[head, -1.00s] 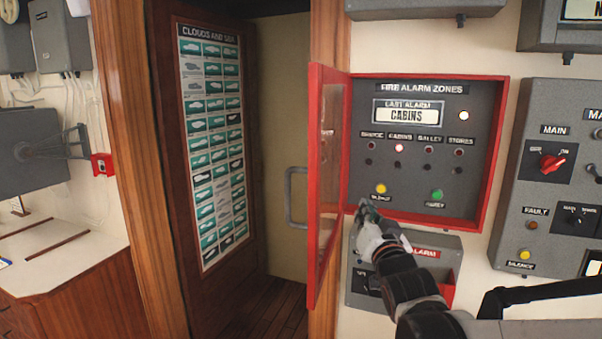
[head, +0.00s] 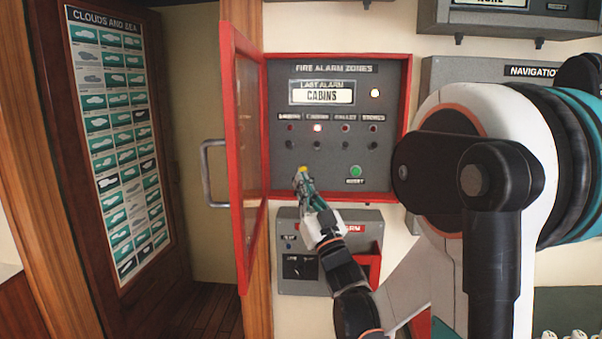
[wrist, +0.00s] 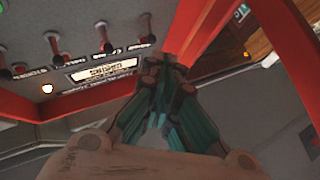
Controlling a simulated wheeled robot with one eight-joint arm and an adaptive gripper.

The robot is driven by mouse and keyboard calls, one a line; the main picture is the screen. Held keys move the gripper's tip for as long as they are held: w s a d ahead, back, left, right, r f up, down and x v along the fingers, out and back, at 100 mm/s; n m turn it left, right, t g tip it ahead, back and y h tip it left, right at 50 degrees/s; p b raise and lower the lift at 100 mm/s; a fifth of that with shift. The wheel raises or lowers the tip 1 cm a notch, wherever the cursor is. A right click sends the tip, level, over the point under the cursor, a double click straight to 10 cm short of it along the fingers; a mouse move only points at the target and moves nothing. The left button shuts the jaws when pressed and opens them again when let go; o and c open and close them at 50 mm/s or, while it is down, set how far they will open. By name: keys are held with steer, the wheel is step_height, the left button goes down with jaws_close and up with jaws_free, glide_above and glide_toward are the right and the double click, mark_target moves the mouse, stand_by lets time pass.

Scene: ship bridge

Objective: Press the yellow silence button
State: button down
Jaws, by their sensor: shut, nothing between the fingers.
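The fire alarm zones panel (head: 335,70) is a grey face in a red frame. Its glazed red door (head: 236,160) stands open to the left. In the wrist view the closed fingers (wrist: 165,75) point toward the panel, and the button is hidden. The green reset button (head: 355,171) is to the right.
The cabins lamp (head: 318,128) and a white lamp (head: 375,93) are lit. A smaller grey alarm box (head: 295,245) is mounted below. The door handle (head: 212,172) and clouds poster (head: 118,130) are to the left. My arm blocks much of the right side.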

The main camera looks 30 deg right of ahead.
steer(key=w+d, duration=0.5)
steer(key=w, duration=0.2)
steer(key=shift+w, duration=0.2)
steer(key=shift+w+d, duration=0.1)
steer(key=shift+w, duration=0.05)
stand_by(1.5)
steer(key=shift+w+d, duration=0.1)
steer(key=shift+w, duration=0.1)
steer(key=shift+w+d, duration=0.25)
steer(key=shift+w, duration=0.1)
stand_by(0.8)
steer(key=shift+s+a, duration=0.1)
steer(key=shift+s, duration=0.05)
steer(key=shift+s+a+b, duration=0.35)
steer(key=shift+s, duration=0.25)
stand_by(0.4)
steer(key=shift+s+a, duration=0.7)
steer(key=shift+s, duration=0.3)
steer(key=shift+s+a, duration=0.7)
steer(key=shift+s, duration=0.3)
